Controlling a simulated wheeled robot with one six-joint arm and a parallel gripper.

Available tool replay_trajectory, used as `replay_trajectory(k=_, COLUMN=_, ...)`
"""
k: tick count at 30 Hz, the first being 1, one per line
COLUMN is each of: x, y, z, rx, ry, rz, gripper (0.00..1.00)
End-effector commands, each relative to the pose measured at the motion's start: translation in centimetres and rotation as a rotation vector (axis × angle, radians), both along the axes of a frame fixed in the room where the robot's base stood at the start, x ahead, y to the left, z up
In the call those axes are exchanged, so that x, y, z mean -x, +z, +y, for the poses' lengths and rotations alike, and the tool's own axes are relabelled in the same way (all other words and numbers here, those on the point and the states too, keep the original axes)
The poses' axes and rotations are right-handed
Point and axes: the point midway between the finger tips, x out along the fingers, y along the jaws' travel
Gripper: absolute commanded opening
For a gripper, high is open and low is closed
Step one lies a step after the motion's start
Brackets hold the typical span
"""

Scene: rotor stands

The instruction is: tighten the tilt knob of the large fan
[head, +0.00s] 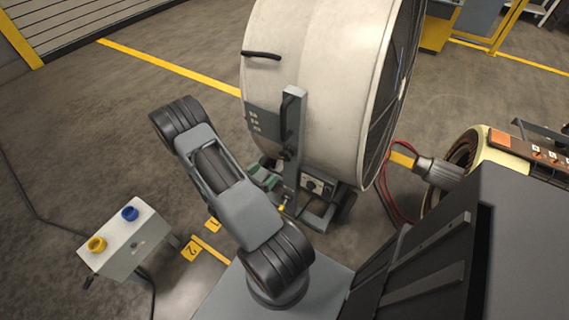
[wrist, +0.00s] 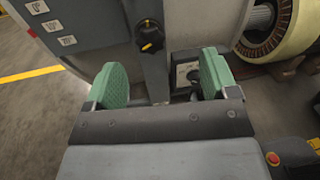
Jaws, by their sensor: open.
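The large fan (head: 315,80) is a big off-white drum with a dark grille on its right side, held by a grey upright bracket (head: 291,130). In the wrist view a black knob with a yellow pointer (wrist: 150,37) sits on the grey upright, and I take it for the tilt knob. My gripper (wrist: 163,80) is open, its two green pads apart with nothing held between them. The knob lies beyond the pads, between their lines and apart from them. In the head view my gripper (head: 265,181) is partly hidden by my arm, close to the bracket's lower left.
A control box with a dial (head: 318,186) sits low beside the bracket; its dial (wrist: 193,76) shows near the right pad. A pale box with yellow and blue buttons (head: 126,240) stands at lower left. A cream ring-shaped motor (head: 470,160) and red cables (head: 389,190) are at right.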

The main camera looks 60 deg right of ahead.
Motion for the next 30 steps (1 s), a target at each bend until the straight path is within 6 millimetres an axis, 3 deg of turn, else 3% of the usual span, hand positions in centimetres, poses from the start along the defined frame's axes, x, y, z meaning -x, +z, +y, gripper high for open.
replay_trajectory(k=1, x=0.2, y=-1.8, z=-0.1, rx=-0.002, ry=0.038, rz=0.040, gripper=0.80)
replay_trajectory(k=3, x=0.2, y=-3.2, z=-0.1, rx=-0.006, ry=0.086, rz=0.076, gripper=0.80)
replay_trajectory(k=8, x=0.2, y=-5.0, z=-0.3, rx=-0.013, ry=0.148, rz=0.117, gripper=0.80)
replay_trajectory(k=14, x=0.3, y=-5.3, z=-2.4, rx=-0.015, ry=0.159, rz=0.125, gripper=0.80)
replay_trajectory(k=24, x=0.4, y=-5.2, z=-8.9, rx=-0.013, ry=0.156, rz=0.123, gripper=0.80)
replay_trajectory(k=30, x=0.4, y=-5.3, z=-11.8, rx=-0.014, ry=0.159, rz=0.124, gripper=0.80)
